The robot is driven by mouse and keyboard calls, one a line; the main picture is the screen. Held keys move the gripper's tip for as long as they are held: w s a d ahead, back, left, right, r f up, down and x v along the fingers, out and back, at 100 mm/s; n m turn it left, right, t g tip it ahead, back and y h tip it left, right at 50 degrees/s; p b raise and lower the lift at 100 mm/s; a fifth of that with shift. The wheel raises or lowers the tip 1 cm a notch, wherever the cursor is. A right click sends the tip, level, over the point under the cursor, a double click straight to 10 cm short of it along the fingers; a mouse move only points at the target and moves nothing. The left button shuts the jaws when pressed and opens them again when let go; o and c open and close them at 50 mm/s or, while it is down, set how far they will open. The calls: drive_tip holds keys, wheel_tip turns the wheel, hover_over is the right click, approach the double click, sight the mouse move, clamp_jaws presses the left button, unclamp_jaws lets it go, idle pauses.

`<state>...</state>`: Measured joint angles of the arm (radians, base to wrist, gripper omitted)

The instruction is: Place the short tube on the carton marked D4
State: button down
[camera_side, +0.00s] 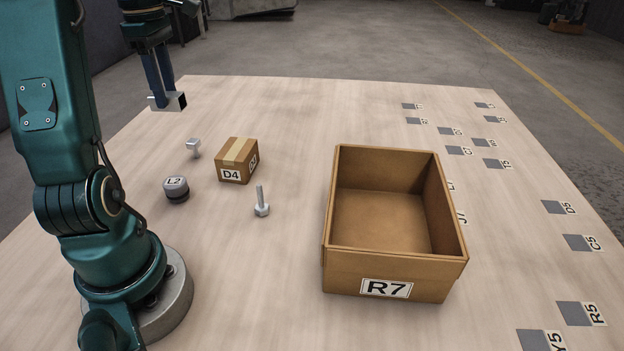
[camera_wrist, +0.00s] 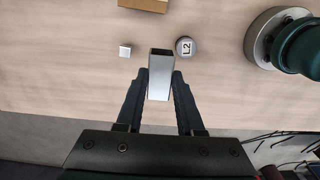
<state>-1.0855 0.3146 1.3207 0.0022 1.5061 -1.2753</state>
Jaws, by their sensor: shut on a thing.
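My gripper (camera_side: 166,99) is shut on the short tube (camera_side: 176,101), a grey metal square tube with an open end. It holds the tube in the air over the far left part of the table. In the wrist view the tube (camera_wrist: 160,80) sits between the two dark fingers of my gripper (camera_wrist: 160,88). The carton marked D4 (camera_side: 232,160) is a small brown taped box on the table, nearer the side camera and to the right of the tube. Only an edge of the carton (camera_wrist: 143,4) shows at the top of the wrist view. Its top looks bare.
A grey knob marked L2 (camera_side: 176,189), a small metal piece (camera_side: 194,148) and a bolt (camera_side: 261,202) stand near the carton. A large open box marked R7 (camera_side: 372,275) stands to the right. Several grey labelled squares lie along the table's right side.

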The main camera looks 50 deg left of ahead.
drive_tip(key=w+d+f, duration=0.1)
drive_tip(key=w+f, duration=0.1)
drive_tip(key=w, duration=0.1)
drive_tip(key=w+d+f, duration=0.2)
drive_tip(key=w, duration=0.1)
drive_tip(key=w+d+f, duration=0.1)
drive_tip(key=w+f, duration=0.1)
drive_tip(key=w, duration=0.2)
drive_tip(key=shift+d+f, duration=0.2)
drive_tip(key=shift+f, duration=2.05)
drive_tip(key=shift+f, duration=0.1)
drive_tip(key=c, duration=0.5)
unclamp_jaws()
drive_tip(key=shift+c, duration=0.2)
